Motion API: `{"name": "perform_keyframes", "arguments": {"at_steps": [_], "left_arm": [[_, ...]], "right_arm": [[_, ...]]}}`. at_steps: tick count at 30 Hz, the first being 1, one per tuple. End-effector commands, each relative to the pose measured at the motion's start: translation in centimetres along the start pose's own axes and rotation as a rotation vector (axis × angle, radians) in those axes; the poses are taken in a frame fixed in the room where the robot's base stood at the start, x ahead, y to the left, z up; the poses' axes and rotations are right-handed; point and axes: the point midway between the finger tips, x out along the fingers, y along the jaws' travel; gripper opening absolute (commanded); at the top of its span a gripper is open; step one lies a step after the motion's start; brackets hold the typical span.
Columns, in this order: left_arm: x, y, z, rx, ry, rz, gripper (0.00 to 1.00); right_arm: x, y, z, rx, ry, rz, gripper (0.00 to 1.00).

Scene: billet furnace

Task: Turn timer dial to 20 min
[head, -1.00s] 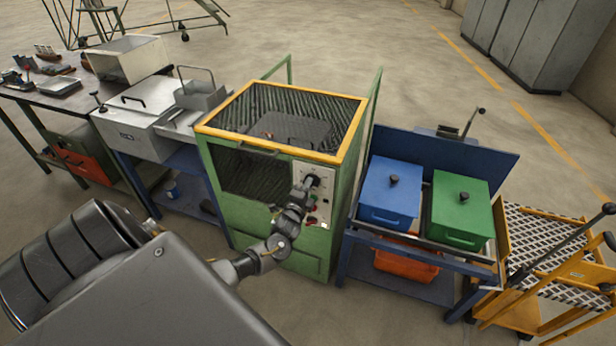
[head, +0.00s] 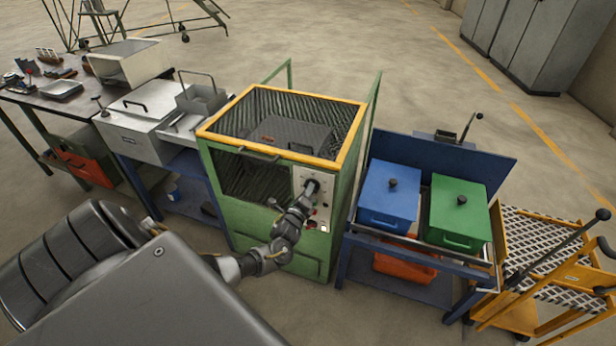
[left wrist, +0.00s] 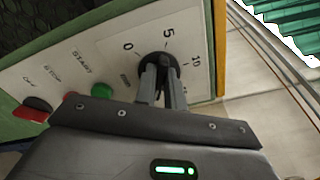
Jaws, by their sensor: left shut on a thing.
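The timer dial (left wrist: 157,66) is a round black knob on the light control panel (left wrist: 100,50) of the green furnace cabinet. Marks 0, 5 and 10 show around it in the left wrist view; the other marks and the dial's pointer are hidden or unclear. My left gripper (left wrist: 162,82) is shut on the dial, with one finger on each side. In the head view my left gripper (head: 310,190) reaches the panel at the cabinet's front right. My right gripper is not in view.
A green button (left wrist: 102,91) and a red switch (left wrist: 33,109) sit beside the dial on the panel. A blue box (head: 388,195) and a green box (head: 458,212) stand on the bench to the right. A white chest (head: 140,130) stands left.

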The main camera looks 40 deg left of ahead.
Motion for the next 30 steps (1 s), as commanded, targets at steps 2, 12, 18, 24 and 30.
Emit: {"name": "perform_keyframes", "arguments": {"at_steps": [2,12,18,24,30], "left_arm": [[0.0,0.0,0.1,0.005,-0.002,0.0,0.0],[0.1,0.0,0.1,0.005,-0.002,0.0,0.18],[0.0,0.0,0.1,0.004,-0.001,0.0,0.33],[-0.1,0.0,0.0,0.003,0.0,0.0,0.33],[-2.3,0.1,0.0,0.004,0.002,0.0,0.33]], "right_arm": [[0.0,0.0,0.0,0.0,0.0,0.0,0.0],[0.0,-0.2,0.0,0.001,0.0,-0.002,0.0],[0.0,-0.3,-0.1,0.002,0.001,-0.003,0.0],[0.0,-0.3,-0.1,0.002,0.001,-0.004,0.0],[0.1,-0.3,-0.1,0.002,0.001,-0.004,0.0]]}}
